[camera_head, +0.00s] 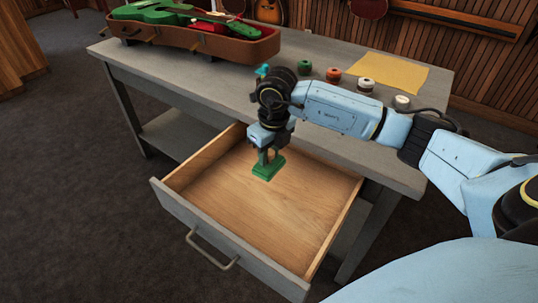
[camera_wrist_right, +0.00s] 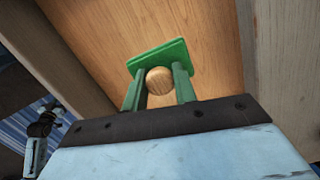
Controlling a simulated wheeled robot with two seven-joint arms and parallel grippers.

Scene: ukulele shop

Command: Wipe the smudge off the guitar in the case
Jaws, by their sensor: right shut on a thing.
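A green guitar (camera_head: 160,11) lies in the open brown case (camera_head: 190,40) at the back left of the workbench. I cannot make out a smudge on it. My right gripper (camera_head: 267,158) hangs over the open drawer, pointing down. It is shut on a flat green pad (camera_head: 268,169) with a round wooden knob. In the right wrist view the fingers (camera_wrist_right: 158,84) close on either side of the knob (camera_wrist_right: 159,80), with the green pad (camera_wrist_right: 160,55) beyond it. I cannot tell whether the pad touches the drawer floor. My left gripper does not show.
The wooden drawer (camera_head: 290,219) is pulled out from the grey workbench (camera_head: 215,78) and otherwise looks empty. Several small round pots, one of them orange (camera_head: 333,74), stand right of the case. A yellow cloth (camera_head: 385,70) lies flat behind them.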

